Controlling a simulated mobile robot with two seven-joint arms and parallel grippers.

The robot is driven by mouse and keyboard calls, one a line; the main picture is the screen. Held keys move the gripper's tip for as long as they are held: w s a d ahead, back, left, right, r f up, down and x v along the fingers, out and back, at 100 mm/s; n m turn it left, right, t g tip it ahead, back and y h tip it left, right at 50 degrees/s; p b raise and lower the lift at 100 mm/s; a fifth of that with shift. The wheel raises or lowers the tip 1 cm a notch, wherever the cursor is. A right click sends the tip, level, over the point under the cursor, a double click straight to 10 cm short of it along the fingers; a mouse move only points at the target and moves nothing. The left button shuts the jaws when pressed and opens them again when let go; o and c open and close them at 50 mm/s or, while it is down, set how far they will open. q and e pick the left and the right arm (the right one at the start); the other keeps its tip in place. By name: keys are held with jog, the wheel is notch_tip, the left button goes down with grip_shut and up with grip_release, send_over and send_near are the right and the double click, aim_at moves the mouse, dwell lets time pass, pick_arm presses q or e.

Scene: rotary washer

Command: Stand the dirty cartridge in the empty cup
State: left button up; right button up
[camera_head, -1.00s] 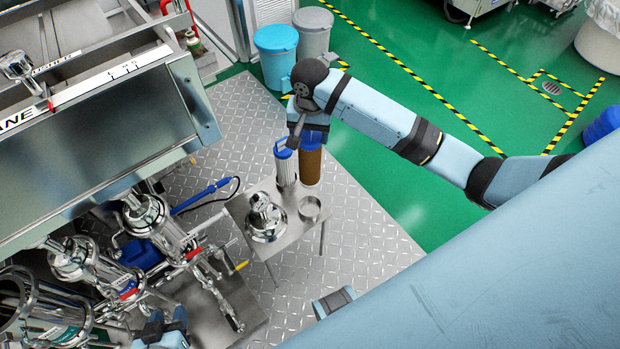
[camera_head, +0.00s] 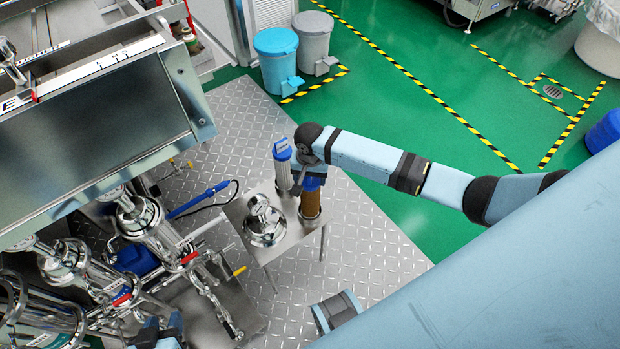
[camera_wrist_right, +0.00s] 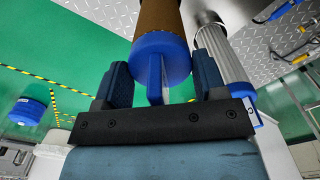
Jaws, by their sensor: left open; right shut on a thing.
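The dirty cartridge (camera_head: 311,203) is brown with a blue cap and stands upright, its lower end at the small steel cup (camera_head: 301,219) on the small steel table. The cup's rim shows around that end; how deep it sits is hidden. My right gripper (camera_head: 311,172) is above the cup, shut on the cartridge's cap. In the right wrist view, the fingers (camera_wrist_right: 162,78) are on either side of the blue cap's fin (camera_wrist_right: 155,82), with the brown body (camera_wrist_right: 158,16) beyond. My left gripper (camera_head: 163,332) is open and empty at the bottom left, away from the table.
A white cartridge with a blue cap (camera_head: 282,151) stands just left of the dirty one. A shiny steel domed lid (camera_head: 264,222) sits left of the cup on the small table (camera_head: 284,248). Steel filter housings (camera_head: 150,225) crowd the left. The plate floor right of the table is clear.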

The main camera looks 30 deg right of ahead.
jog(key=shift+f, duration=0.4)
pick_arm(q)
jog(key=shift+d, duration=0.15)
jog(key=shift+r, duration=0.1)
pick_arm(e)
jog(key=shift+f, duration=0.1)
pick_arm(q)
jog(key=shift+d, duration=0.1)
pick_arm(e)
jog(key=o, duration=1.4)
jog(key=shift+c, duration=0.2)
